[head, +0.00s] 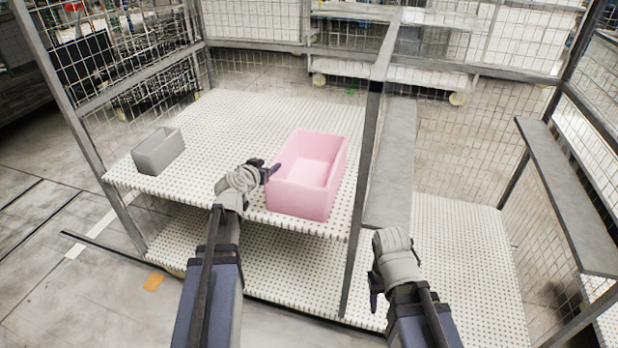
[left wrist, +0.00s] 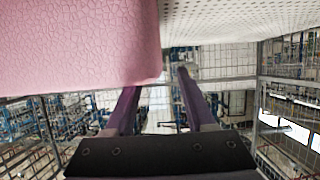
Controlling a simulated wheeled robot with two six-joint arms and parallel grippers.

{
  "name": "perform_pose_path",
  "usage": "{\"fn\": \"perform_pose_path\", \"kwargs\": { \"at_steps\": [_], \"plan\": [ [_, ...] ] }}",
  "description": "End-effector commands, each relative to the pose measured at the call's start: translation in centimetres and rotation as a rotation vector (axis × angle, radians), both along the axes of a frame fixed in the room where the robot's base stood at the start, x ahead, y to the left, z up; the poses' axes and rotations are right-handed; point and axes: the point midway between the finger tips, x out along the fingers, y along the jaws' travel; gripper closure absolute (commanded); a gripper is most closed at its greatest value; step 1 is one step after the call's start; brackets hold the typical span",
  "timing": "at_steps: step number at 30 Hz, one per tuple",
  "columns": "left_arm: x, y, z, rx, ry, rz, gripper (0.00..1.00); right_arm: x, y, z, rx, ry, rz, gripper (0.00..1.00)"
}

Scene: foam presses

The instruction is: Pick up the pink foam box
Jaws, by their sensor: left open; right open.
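The pink foam box (head: 302,195) is an open-topped box standing on the white perforated shelf (head: 235,115), near its front right edge. My left gripper (head: 271,170) is at the box's left side, its fingers by the upper left wall. In the left wrist view the pink box (left wrist: 75,45) fills the upper left, and my left gripper (left wrist: 158,80) shows two spread fingers, one close to the box's edge and one apart from it. Whether a finger touches the box cannot be told. My right gripper (head: 376,290) is open and empty, right of the shelf post.
A small grey open box (head: 158,150) stands on the shelf's left front. A metal post (head: 364,185) rises just right of the pink box. A grey ledge (head: 392,170) and a lower white perforated shelf (head: 465,260) lie to the right. The shelf's middle and back are clear.

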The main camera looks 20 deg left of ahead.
Motion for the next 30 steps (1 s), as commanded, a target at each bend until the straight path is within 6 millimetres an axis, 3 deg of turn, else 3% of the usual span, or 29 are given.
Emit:
{"fn": "perform_pose_path", "kwargs": {
  "at_steps": [5,14,21,30],
  "plan": [
    [0.8,-0.2,-0.3,0.001,0.001,-0.001,0.45,0.0,0.0,-0.3,0.0,0.0,0.0,0.5],
    [4.7,-0.7,-1.8,0.001,0.0,-0.001,0.45,0.0,0.0,-1.8,0.0,0.0,0.0,0.5],
    [4.8,-0.8,-1.7,0.0,0.0,0.0,0.45,0.0,0.0,-1.7,0.0,0.0,0.0,0.5],
    [4.8,-0.8,-1.7,0.0,0.0,0.0,0.77,0.0,0.0,-1.7,0.0,0.0,0.0,0.5]
  ]
}}
